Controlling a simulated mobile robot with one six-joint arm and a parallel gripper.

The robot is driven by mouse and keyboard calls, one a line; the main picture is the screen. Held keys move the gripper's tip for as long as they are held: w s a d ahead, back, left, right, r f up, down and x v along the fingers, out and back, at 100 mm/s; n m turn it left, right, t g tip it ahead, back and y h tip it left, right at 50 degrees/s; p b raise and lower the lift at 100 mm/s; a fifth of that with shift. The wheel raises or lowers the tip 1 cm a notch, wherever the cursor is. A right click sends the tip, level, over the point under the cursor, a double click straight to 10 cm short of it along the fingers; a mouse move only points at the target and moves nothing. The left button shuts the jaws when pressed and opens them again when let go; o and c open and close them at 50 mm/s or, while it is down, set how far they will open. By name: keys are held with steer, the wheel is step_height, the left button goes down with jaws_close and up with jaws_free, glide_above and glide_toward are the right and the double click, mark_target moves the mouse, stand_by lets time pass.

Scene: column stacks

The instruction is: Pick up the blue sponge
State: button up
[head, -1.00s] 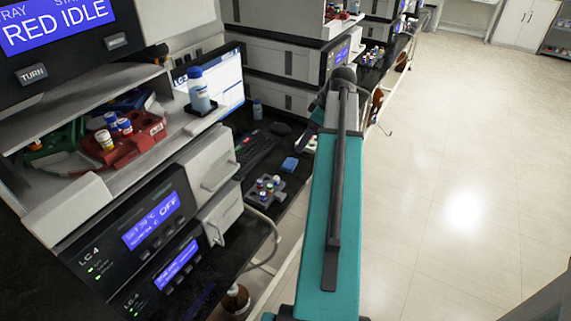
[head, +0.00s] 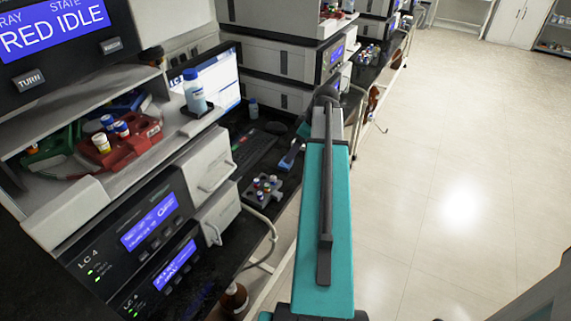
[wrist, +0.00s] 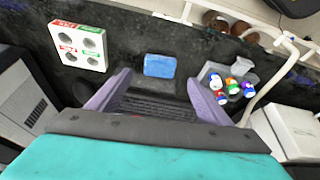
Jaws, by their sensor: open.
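The blue sponge (wrist: 159,66) lies flat on the dark bench, near the middle top of the wrist view. In the head view the sponge (head: 287,162) shows only as a small blue patch, partly covered by my gripper. My gripper (wrist: 159,77) is open and empty, with its two purple fingers spread left and right. The sponge appears between and just beyond the fingertips. Its height below them is hard to judge. In the head view my gripper (head: 297,146) is small and mostly hidden by my arm.
A vial rack (wrist: 228,82) with several capped vials stands right of the sponge. A white block with holes (wrist: 79,46) lies to the left. A keyboard (wrist: 158,106) shows between my fingers. The bench's edge with a pale rail (head: 270,248) is close, and instruments stand behind.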

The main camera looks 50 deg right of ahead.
steer(key=shift+x, duration=0.85)
steer(key=shift+p+x, duration=0.85)
steer(key=shift+x, duration=1.8)
steer(key=shift+w, duration=0.1)
steer(key=c, duration=1.1)
steer(key=shift+r, duration=0.1)
steer(key=shift+r, duration=0.15)
